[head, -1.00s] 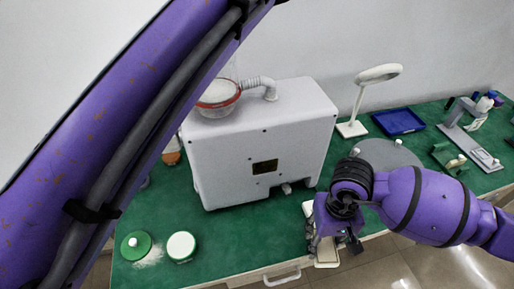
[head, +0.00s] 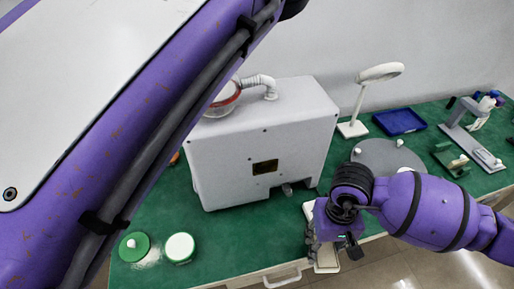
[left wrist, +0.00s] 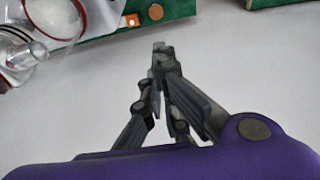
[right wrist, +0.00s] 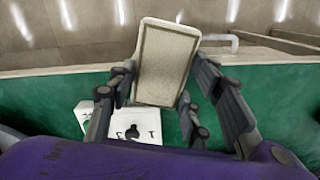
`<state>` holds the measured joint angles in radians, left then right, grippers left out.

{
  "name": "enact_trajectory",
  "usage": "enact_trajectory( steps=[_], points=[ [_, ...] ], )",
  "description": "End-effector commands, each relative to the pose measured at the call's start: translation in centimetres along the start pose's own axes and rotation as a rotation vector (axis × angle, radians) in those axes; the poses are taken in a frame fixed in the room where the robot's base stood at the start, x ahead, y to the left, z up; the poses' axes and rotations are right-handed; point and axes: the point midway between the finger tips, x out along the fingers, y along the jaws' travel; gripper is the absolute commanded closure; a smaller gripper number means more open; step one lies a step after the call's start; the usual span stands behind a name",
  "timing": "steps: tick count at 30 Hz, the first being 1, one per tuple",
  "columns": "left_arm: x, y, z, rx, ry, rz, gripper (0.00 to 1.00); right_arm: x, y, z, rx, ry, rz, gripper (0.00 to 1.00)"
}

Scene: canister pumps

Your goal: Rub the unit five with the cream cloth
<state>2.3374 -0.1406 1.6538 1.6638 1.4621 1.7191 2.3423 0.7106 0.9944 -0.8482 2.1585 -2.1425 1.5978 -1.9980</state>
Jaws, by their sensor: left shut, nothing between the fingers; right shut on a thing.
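The cream cloth (right wrist: 165,62) is a flat cream rectangle with a darker border line. In the right wrist view it stands between the fingers of my right gripper (right wrist: 152,98), which is shut on it. In the head view, my right gripper (head: 330,240) is at the bench's front edge, with the cloth (head: 327,263) below it. My left gripper (left wrist: 160,60) is shut and empty over a pale surface in the left wrist view; the head view does not show its fingers. I cannot read a number five on any unit. A large pale machine (head: 235,150) carries an unreadable dark plate.
A white card with digits (right wrist: 120,122) lies near my right gripper. A glass bowl (left wrist: 60,15) is near my left gripper. A lamp (head: 355,110), blue tray (head: 400,121) and grey disc (head: 385,155) stand right.

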Motion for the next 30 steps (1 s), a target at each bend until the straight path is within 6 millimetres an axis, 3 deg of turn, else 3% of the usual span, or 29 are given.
enact_trajectory(
  steps=[23, 30],
  points=[
    [0.7, 0.0, 0.2, 0.000, 0.000, 0.000, 1.00, 0.5, 0.0, 0.2, 0.000, -0.008, 0.000, 0.75],
    [-0.8, 0.0, -0.2, 0.001, 0.002, 0.001, 1.00, -0.5, 0.0, -0.2, 0.000, 0.007, 0.000, 0.75]
  ],
)
